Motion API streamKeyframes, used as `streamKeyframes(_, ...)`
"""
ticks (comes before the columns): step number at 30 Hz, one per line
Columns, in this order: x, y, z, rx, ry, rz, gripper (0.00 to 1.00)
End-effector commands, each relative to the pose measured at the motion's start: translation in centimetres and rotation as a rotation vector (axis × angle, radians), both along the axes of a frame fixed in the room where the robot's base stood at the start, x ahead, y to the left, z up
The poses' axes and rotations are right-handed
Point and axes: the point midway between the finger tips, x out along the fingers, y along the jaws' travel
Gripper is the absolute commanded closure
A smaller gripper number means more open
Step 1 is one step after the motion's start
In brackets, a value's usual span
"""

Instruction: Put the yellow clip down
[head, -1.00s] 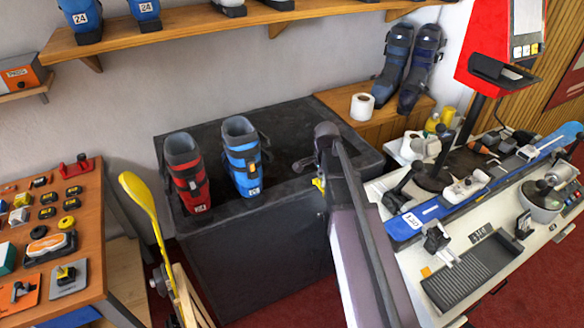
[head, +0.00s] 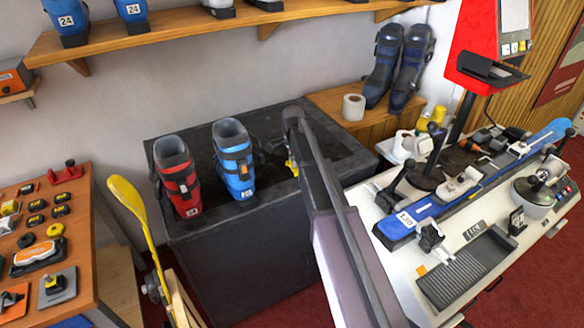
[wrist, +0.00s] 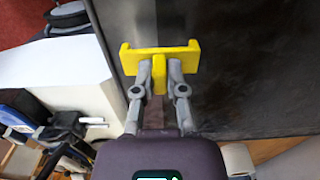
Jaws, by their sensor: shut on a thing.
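The yellow clip (wrist: 160,58) is between the two grey fingers of my gripper (wrist: 160,70) in the wrist view. The gripper is shut on its middle tab, and its wide bar lies across beyond the fingertips. In the head view a small part of the yellow clip (head: 291,165) shows beside my arm, in front of the dark bench top (head: 270,125). My arm hides most of the gripper there. In the wrist view a dark surface lies behind the clip; I cannot tell the gap.
A blue boot (head: 234,165) and a red boot (head: 178,175) stand on the dark bench left of the clip. A white workbench (head: 405,255) with a blue ski (head: 430,208) stands to the right. Bare dark top shows behind the boots.

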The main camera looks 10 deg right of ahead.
Motion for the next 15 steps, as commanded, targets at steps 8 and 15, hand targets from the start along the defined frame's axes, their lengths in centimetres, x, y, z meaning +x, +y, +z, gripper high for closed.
streamKeyframes(8, 0.1, 0.1, 0.0, 0.0, 0.0, 0.001, 1.0)
streamKeyframes(15, 1.2, 0.5, -1.0, 0.0, 0.0, 0.001, 1.0)
